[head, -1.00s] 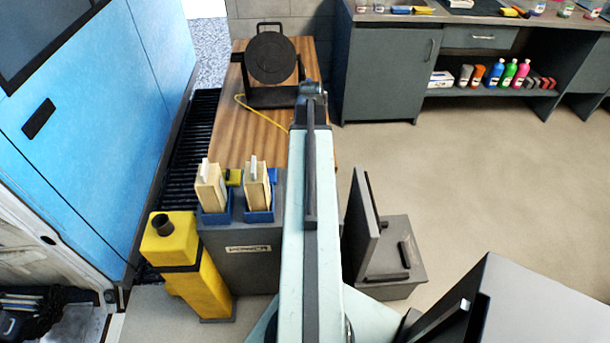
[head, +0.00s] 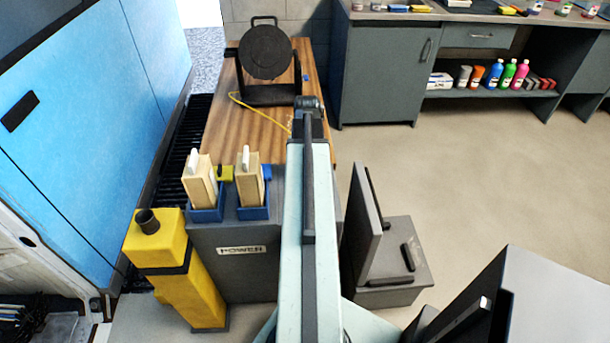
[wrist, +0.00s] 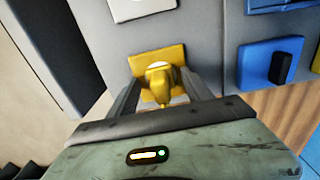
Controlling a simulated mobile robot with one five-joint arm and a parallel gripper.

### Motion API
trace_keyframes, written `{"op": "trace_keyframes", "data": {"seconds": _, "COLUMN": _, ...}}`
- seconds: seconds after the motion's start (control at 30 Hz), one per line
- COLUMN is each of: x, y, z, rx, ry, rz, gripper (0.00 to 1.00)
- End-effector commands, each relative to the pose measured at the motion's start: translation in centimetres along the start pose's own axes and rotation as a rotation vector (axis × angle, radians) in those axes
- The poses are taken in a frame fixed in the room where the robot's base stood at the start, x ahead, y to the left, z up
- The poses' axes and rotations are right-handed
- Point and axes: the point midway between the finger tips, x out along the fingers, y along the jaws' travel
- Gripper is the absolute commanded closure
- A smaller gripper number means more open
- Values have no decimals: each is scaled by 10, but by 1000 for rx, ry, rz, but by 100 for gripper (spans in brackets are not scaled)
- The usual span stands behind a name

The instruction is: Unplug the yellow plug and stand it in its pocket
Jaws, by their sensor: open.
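The yellow plug (wrist: 158,78) sits on a square yellow socket plate (wrist: 152,58) on a grey panel in the wrist view. My gripper (wrist: 160,88) is open, with one finger on each side of the plug. I cannot tell whether the fingers touch it. In the head view my arm hides the gripper and the plug. A small yellow piece (head: 225,173) shows behind the grey POWER box (head: 235,280); I cannot tell whether it is the plug's pocket.
Two cream blocks (head: 199,182) stand in blue holders on the POWER box. A yellow post (head: 185,290) stands at its left. A black reel (head: 265,52) with a yellow cord is on the wooden table (head: 225,125). A blue plate (wrist: 255,55) with a dark knob is right of the plug.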

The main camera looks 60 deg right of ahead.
Motion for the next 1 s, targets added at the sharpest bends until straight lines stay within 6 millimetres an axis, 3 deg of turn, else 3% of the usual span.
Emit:
{"op": "trace_keyframes", "data": {"seconds": 0.97, "x": -1, "y": -2, "z": 0, "rx": -2, "ry": 0, "rz": 0, "gripper": 42}}
{"op": "trace_keyframes", "data": {"seconds": 1.0, "x": -1, "y": -2, "z": 0, "rx": -2, "ry": 0, "rz": 0, "gripper": 50}}
